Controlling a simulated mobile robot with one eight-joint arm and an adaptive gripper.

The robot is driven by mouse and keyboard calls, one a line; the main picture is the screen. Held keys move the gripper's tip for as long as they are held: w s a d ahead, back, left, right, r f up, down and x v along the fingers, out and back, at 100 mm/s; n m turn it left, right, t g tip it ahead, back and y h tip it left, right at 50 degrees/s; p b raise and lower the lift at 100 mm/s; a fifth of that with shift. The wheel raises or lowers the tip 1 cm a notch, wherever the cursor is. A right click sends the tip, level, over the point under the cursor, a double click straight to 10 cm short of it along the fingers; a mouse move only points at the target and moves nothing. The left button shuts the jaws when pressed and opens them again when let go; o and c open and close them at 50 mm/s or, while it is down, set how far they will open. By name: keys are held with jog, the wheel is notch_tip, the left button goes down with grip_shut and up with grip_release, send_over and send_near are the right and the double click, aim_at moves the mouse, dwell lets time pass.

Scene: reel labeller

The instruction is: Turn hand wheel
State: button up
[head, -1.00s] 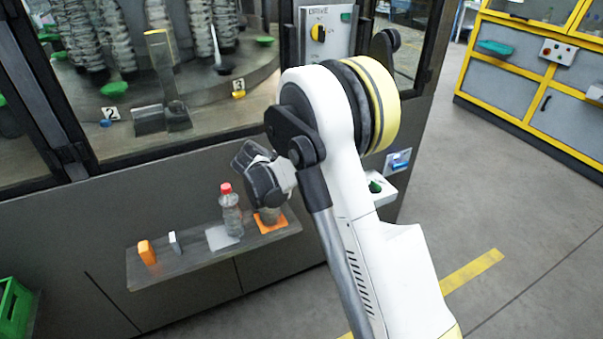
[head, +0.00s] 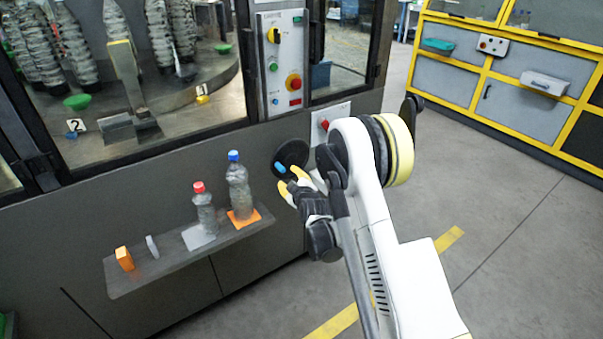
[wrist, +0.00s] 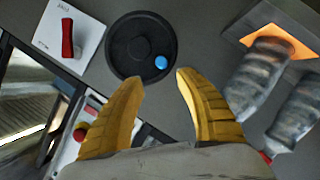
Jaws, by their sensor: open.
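The hand wheel is a black disc (head: 291,155) on the grey front panel of the machine, with a blue knob (head: 281,168) off its centre. In the wrist view the wheel (wrist: 132,35) lies ahead of the fingers, and its blue knob (wrist: 161,63) is at the lower right of the disc. My gripper (head: 292,181) is open and empty, just in front of the wheel's lower edge in the head view. In the wrist view its yellow fingers (wrist: 158,76) stand apart, with the knob seen between their tips. I cannot tell that anything touches.
Left of the wheel, a shelf (head: 150,275) holds a blue-capped bottle (head: 239,190), a red-capped bottle (head: 204,212) and small blocks. A control panel (head: 284,65) is above the wheel. A red-handled switch plate (wrist: 85,30) is beside it. Open floor lies to the right.

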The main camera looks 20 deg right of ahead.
aim_at(282, 171)
jog(key=b+x, duration=0.1)
jog(key=x, duration=0.3)
jog(key=b+x, duration=0.2)
jog(key=x, duration=0.3)
jog(key=shift+w+a+f, duration=0.2)
jog(key=shift+f, duration=0.05)
jog(key=shift+w+f, duration=0.1)
jog(key=shift+w, duration=0.6)
grip_shut()
